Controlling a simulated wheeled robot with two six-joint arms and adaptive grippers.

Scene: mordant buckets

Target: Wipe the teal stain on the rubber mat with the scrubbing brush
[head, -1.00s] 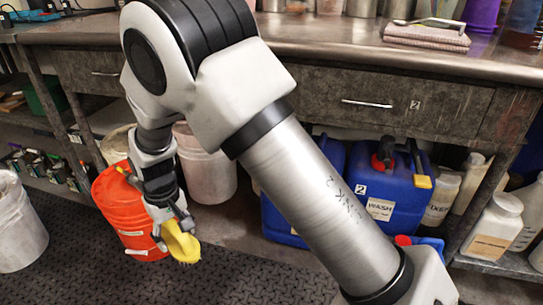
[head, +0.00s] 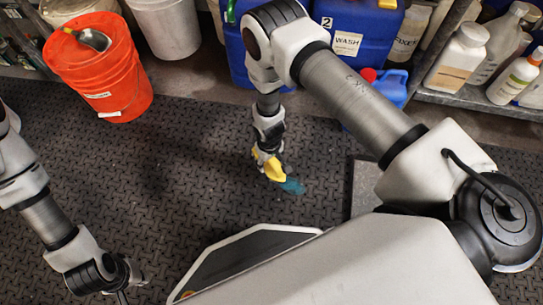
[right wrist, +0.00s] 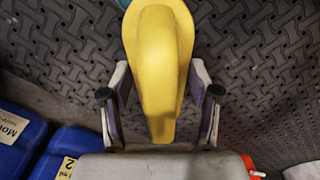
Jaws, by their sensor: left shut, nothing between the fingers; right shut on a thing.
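The yellow scrubbing brush (head: 274,170) is held in my right gripper (head: 264,155), low over the black rubber mat (head: 205,185). In the right wrist view the brush (right wrist: 158,70) extends forward between the two fingers. The teal stain (head: 293,187) is a small smear on the mat at the brush's front end, partly hidden by it. A bit of the stain (right wrist: 124,3) shows at the top edge of the right wrist view. I cannot tell whether the bristles touch the mat. My left gripper (head: 123,294) is shut and empty at the bottom left, partly cut off.
An orange bucket (head: 105,75) with a metal scoop stands at the upper left. Blue wash containers (head: 365,45) and white bottles (head: 457,58) stand along the back and right. A grey slab (head: 364,188) lies right of the stain. The mat left of the stain is clear.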

